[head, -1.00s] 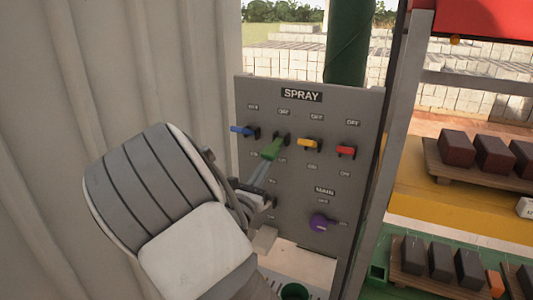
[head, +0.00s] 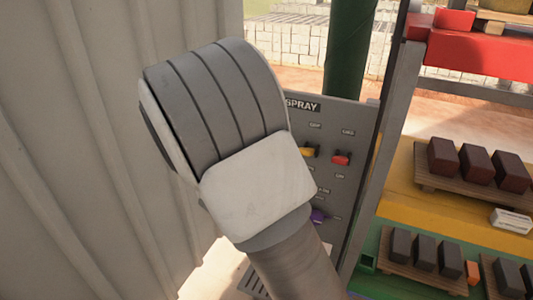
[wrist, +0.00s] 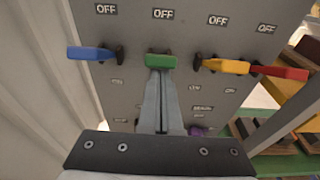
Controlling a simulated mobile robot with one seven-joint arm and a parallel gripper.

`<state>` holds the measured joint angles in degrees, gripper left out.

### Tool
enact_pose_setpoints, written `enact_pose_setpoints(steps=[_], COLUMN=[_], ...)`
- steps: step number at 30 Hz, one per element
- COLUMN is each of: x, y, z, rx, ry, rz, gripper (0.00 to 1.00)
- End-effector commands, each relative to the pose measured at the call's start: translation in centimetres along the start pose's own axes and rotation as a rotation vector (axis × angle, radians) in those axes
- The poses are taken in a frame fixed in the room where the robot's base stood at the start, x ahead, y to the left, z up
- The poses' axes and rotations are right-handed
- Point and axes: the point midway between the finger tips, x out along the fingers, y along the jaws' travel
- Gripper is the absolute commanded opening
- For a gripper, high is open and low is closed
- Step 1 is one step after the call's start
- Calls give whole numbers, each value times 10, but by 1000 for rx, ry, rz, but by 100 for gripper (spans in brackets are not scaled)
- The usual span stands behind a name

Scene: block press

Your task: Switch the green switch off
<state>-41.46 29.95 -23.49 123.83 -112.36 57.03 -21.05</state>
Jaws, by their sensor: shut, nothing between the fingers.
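The green switch (wrist: 161,61) is in the wrist view, below an OFF label, second from the left in the row. Its lever end faces me and sits at about the same height as the other levers. My gripper (wrist: 161,73) is shut and empty, with its fingertips right under the green lever. They look to be touching it, but a small gap cannot be ruled out. In the head view my own arm hides the green switch and my fingers. The grey SPRAY panel (head: 366,125) shows only its right part there.
The blue switch (wrist: 90,53) is left of the green one. The yellow switch (wrist: 226,66) and red switch (wrist: 282,72) are to its right. A purple knob (head: 318,215) is lower on the panel. A corrugated wall (head: 70,150) stands close at left; shelves with blocks are at right.

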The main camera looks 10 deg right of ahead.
Motion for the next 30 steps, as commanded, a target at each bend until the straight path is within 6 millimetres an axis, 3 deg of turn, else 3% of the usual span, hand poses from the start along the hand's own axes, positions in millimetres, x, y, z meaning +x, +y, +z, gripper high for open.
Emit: enact_pose_setpoints(steps=[20,30], x=[1,0], y=[0,11], z=[6,-21], rx=[2,0], ry=[-8,-4], rz=[0,-2], gripper=[0,0])
